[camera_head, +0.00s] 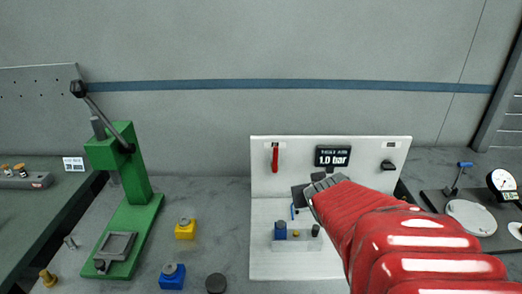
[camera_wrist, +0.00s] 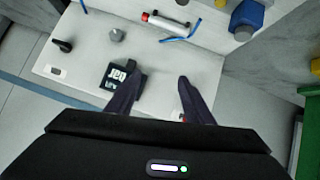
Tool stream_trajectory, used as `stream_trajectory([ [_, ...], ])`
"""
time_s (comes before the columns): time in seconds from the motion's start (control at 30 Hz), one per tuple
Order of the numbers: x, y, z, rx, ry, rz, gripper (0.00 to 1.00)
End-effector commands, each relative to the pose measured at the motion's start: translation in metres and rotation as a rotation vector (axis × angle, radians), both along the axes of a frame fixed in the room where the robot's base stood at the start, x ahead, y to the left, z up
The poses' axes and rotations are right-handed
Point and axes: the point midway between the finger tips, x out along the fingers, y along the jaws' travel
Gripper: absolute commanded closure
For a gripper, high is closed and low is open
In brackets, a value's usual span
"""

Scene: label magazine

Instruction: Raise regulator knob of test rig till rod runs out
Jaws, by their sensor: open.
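The test rig is a white panel (camera_head: 360,150) with a display (camera_head: 332,156) reading 1.0 bar. In the wrist view the display (camera_wrist: 116,76) lies just beside my left finger. A round grey knob (camera_wrist: 117,35), apparently the regulator knob, stands on the rig beyond the fingertips. A white cylinder (camera_wrist: 168,24) with a red end lies near it; I cannot make out a rod. My gripper (camera_wrist: 160,78) is open, with nothing visible between its fingers. In the head view my gripper (camera_head: 303,193) is in front of the panel and hides part of the rig.
A red lever (camera_head: 275,157) and a black knob (camera_head: 388,165) are on the panel. A green press (camera_head: 140,180) stands left. A yellow block (camera_head: 185,229), a blue block (camera_head: 172,277) and a dark puck (camera_head: 216,284) stand on the table. A dial gauge (camera_head: 503,181) is at right.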

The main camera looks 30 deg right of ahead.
Motion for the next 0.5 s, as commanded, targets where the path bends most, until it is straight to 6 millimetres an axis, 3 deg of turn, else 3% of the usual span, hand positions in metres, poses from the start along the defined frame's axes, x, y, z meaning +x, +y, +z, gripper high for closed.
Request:
stream_trajectory([
  [0.03,-0.003,-0.017,-0.005,-0.006,-0.012,-0.018,0.53],
  [0.2,-0.011,-0.060,-0.016,-0.024,-0.072,-0.033,0.53],
  [0.5,-0.039,-0.116,-0.043,-0.005,-0.185,-0.031,0.53],
])
